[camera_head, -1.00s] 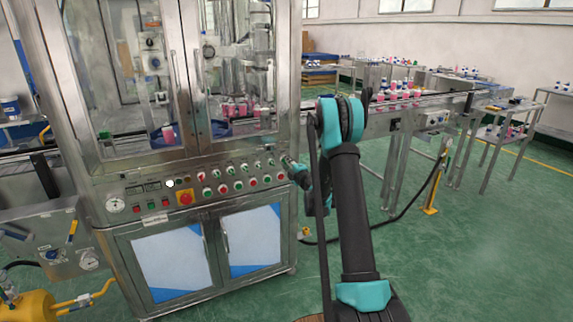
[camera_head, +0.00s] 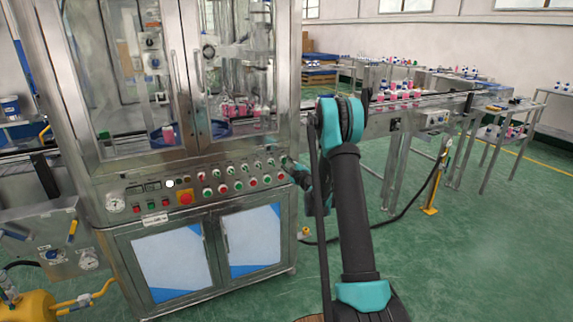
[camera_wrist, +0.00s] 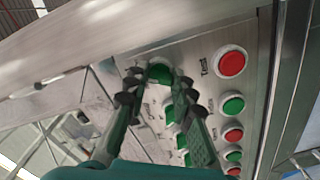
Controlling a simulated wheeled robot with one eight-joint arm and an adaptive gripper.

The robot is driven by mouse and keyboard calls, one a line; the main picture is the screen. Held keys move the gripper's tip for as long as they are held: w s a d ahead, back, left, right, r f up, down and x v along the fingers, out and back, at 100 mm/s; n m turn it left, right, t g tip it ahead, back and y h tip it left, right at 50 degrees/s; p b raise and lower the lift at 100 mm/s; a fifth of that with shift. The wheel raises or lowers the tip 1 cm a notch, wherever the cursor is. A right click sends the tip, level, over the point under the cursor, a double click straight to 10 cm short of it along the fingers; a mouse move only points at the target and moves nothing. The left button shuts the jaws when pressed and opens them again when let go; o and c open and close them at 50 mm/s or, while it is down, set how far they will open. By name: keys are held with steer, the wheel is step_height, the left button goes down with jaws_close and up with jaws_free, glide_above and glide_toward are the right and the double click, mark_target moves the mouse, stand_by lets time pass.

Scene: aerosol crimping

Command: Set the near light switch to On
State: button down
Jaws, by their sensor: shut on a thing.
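A control panel (camera_head: 150,190) with rows of switches and buttons runs across the front of the steel machine. My gripper (camera_head: 286,162) is at the right end of the panel's upper row in the head view, where it is small and its fingers are hard to make out. In the wrist view, my gripper (camera_wrist: 158,88) has its two dark fingertips on either side of a round green knob (camera_wrist: 160,72) and is shut on it. The fingers hide part of the knob, so its setting cannot be read. I cannot tell from its label which switch it is.
A red button (camera_wrist: 231,63) and a green button (camera_wrist: 233,106) sit beside the held knob, with several more below. A red emergency stop (camera_head: 185,198) is on the panel's left part. Glass doors are above the panel. Green floor (camera_head: 470,260) is free at right.

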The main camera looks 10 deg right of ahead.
steer(key=c, duration=1.3)
jaws_free()
steer(key=shift+v, duration=3.8)
